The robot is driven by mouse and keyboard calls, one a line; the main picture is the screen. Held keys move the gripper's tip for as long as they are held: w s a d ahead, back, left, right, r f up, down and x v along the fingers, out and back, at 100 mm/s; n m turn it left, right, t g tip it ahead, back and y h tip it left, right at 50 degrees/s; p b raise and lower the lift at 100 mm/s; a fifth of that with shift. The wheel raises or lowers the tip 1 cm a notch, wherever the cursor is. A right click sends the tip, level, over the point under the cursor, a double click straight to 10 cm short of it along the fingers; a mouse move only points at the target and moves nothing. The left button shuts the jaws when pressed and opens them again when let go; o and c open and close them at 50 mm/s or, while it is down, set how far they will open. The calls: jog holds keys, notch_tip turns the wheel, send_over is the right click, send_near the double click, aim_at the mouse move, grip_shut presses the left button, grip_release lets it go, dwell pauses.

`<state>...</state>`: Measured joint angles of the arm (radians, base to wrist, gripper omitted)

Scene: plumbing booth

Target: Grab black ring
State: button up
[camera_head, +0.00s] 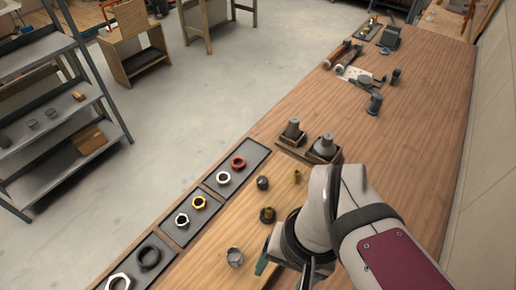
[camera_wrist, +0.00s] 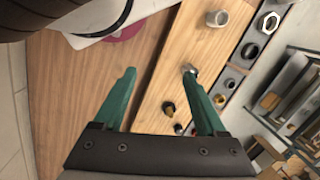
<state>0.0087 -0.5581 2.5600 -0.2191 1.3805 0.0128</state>
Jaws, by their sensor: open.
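The black ring (camera_head: 149,256) lies flat on a dark tray (camera_head: 127,266) at the lower left of the bench in the head view, beside a white hex ring (camera_head: 119,282). The black ring also shows at the upper right of the wrist view (camera_wrist: 250,50). My gripper (camera_wrist: 158,73) is open with nothing between its teal fingers, above the bench and apart from the ring.
More trays hold a yellow ring (camera_head: 199,202) and a red ring (camera_head: 238,163). A grey cylinder (camera_head: 234,257), a dark fitting (camera_head: 267,214) and a dark cap (camera_head: 262,183) stand on the light board. The bench's right side is clear.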

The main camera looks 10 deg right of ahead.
jog(key=shift+o, duration=1.1)
jog(key=n+t+h, duration=0.5)
jog(key=n+h, duration=0.9)
jog(key=n, duration=1.4)
send_near(265, 215)
jog(key=x, duration=0.9)
jog(key=shift+w+d+f, duration=0.1)
jog(key=shift+d, duration=0.25)
grip_shut()
